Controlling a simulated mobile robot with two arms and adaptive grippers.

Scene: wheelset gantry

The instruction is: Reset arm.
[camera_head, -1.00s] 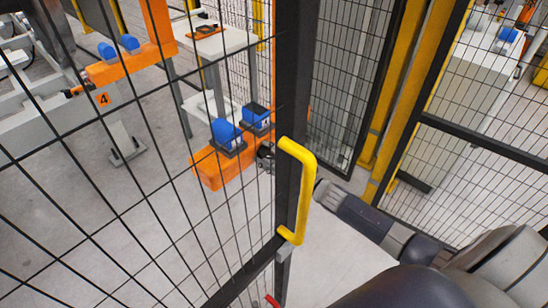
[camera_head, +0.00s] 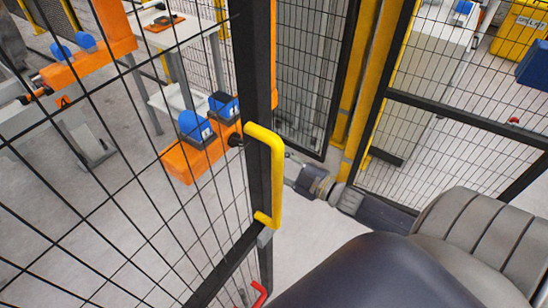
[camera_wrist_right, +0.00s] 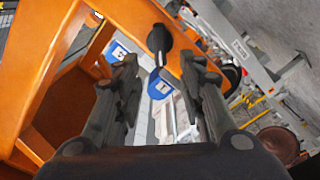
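My right arm comes in from the lower right in the head view. Its forearm (camera_head: 330,190) passes behind the yellow handle (camera_head: 277,180) of the mesh gate, and the gripper end is hidden by the handle and the dark post. In the right wrist view my right gripper (camera_wrist_right: 160,68) is open, its two dark fingers apart with nothing held between them. A black knob on a rod (camera_wrist_right: 159,40) and a blue-and-white part (camera_wrist_right: 160,86) show beyond and between the fingers. My left gripper is not in view.
The dark gate post (camera_head: 254,60) and mesh stand close in front. Behind them are an orange beam with blue caps (camera_head: 185,160), a white table (camera_head: 180,40) and a yellow post (camera_head: 358,90). A red handle (camera_head: 259,294) is low on the gate. Grey floor shows between.

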